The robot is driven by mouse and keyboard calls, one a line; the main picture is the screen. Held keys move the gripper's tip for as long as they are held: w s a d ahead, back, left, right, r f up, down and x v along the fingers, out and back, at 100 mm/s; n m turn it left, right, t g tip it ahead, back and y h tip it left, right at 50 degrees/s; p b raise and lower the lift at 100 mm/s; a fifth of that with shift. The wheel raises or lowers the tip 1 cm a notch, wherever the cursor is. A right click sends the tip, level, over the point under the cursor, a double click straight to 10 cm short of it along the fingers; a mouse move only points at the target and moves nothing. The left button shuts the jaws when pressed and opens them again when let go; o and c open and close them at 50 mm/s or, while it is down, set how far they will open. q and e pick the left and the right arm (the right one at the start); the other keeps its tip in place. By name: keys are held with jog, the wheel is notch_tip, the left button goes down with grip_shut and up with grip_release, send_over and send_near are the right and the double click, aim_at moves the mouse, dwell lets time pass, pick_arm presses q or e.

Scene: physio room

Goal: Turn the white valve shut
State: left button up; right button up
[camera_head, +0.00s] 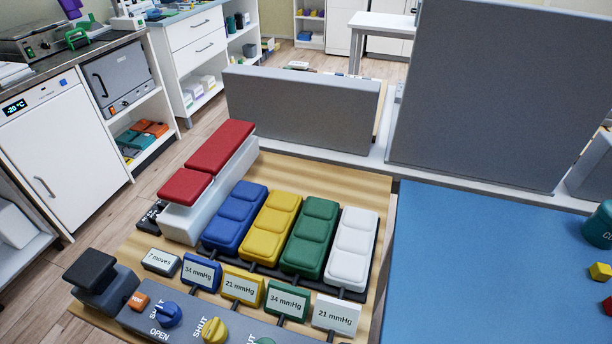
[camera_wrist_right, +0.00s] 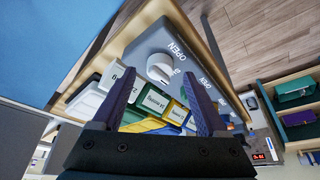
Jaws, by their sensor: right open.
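The white valve (camera_wrist_right: 160,68) is a round knob on the grey control panel (camera_wrist_right: 192,40) in the right wrist view. The word OPEN is printed beside it; another label is partly hidden by a finger. My right gripper (camera_wrist_right: 162,75) is open, its two dark fingers on either side of the knob in the picture. I cannot tell whether they touch it. In the head view, the white pad (camera_head: 352,245) stands at the right of the row, with a white sign (camera_head: 333,315) reading 21 mmHg. The white valve is outside that view. My left gripper is not in view.
The blue valve (camera_head: 167,314), yellow valve (camera_head: 214,329) and partly cut-off green valve (camera_head: 265,341) sit on the same panel. Blue (camera_head: 236,216), yellow (camera_head: 270,226) and green (camera_head: 311,238) pads stand behind. A blue mat (camera_head: 470,260) lies to the right.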

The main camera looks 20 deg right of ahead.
jog(key=p+v, duration=0.2)
jog(key=v, duration=0.6)
jog(key=shift+p, duration=0.35)
jog(key=shift+r, duration=0.1)
